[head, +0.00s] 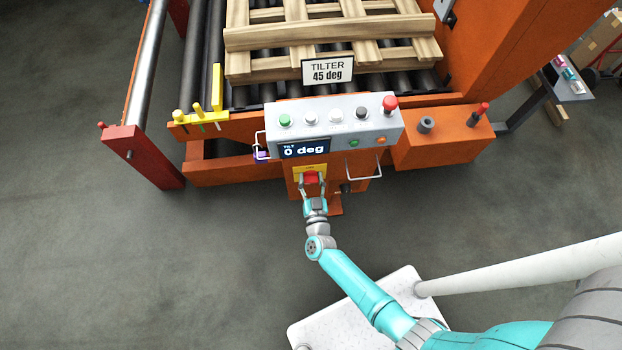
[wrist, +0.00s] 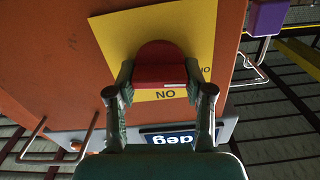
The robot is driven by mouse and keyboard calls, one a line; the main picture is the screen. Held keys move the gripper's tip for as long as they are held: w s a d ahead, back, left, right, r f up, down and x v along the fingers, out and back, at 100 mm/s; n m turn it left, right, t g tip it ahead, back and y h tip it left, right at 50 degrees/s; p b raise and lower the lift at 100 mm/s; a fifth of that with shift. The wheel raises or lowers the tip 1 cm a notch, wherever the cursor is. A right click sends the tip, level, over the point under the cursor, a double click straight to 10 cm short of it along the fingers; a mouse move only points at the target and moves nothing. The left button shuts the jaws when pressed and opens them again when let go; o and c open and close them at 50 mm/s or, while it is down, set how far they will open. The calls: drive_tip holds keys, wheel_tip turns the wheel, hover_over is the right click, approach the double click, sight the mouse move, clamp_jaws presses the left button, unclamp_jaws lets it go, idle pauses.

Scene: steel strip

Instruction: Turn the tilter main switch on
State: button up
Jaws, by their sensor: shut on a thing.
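The tilter main switch is a red knob (head: 311,178) on a yellow plate (head: 321,168), on the orange front below the grey control panel. In the wrist view the red knob (wrist: 160,65) sits on the yellow plate (wrist: 195,25), with "NO" lettering upside down beside it. My gripper (head: 312,186) is at the knob, and in the wrist view its two fingers (wrist: 160,85) are shut on the knob from both sides. The panel display (head: 304,149) reads "0 deg". The lower part of the plate's text is partly hidden by the knob and fingers.
The control panel (head: 335,122) with several buttons and a red mushroom button (head: 390,103) is above the switch. Handles (head: 364,170) stick out beside it. A wooden pallet (head: 330,35) lies on rollers behind a "TILTER 45 deg" sign (head: 327,70). Floor at left is clear.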

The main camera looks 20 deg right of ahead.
drive_tip(key=m, duration=0.4)
drive_tip(key=shift+d, duration=0.1)
drive_tip(key=m, duration=0.4)
drive_tip(key=shift+d+m, duration=0.1)
drive_tip(key=shift+m, duration=0.3)
drive_tip(key=m, duration=0.4)
drive_tip(key=shift+f, duration=0.2)
drive_tip(key=shift+s+m, duration=0.1)
drive_tip(key=shift+m, duration=1.7)
drive_tip(key=shift+d, duration=0.1)
drive_tip(key=o, duration=1.2)
drive_tip(key=shift+f, duration=0.1)
drive_tip(key=shift+c, duration=0.2)
drive_tip(key=shift+s, duration=0.1)
drive_tip(key=v, duration=1.1)
drive_tip(key=shift+s, duration=0.35)
